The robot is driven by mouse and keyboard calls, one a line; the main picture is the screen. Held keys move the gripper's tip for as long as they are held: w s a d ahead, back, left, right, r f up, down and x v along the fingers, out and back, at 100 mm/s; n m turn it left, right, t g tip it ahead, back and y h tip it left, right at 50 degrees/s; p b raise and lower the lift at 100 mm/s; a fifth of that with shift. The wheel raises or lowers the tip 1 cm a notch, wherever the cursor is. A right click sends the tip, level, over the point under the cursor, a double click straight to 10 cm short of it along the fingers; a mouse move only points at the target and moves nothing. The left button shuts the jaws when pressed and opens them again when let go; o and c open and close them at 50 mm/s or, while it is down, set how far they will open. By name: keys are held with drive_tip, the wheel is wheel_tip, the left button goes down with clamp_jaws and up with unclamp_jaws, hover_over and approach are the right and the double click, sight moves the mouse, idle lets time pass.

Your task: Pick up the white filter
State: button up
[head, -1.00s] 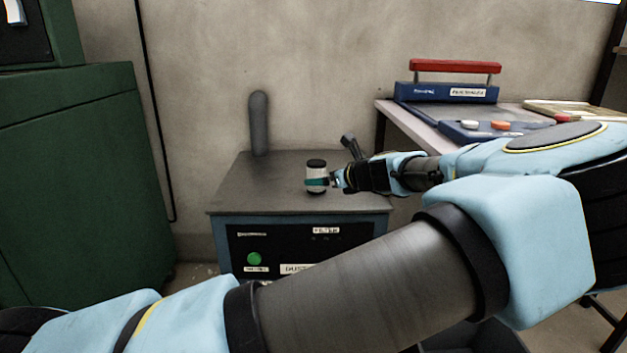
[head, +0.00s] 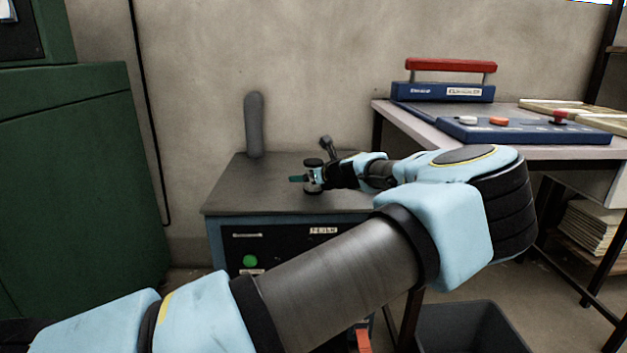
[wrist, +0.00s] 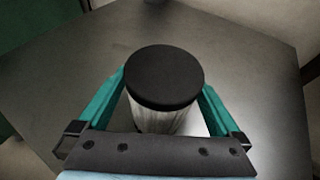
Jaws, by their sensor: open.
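The white filter (wrist: 155,121) has a black cap and stands upright on the grey cabinet top. In the wrist view it sits between the two teal fingers of my gripper (wrist: 162,95), with one finger on each side. My gripper is open, and a small gap shows beside the filter. In the head view the filter (head: 313,175) is mostly hidden behind my gripper (head: 306,178); its black cap and dark base show.
The filter stands on a cabinet (head: 230,196) with a grey post (head: 254,125) at its back left. A table (head: 400,120) with blue equipment is on the right. A tall green cabinet (head: 80,180) is on the left. A dark bin (head: 470,330) is on the floor.

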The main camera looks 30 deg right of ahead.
drive_tip(key=shift+w, duration=0.1)
drive_tip(key=c, duration=1.5)
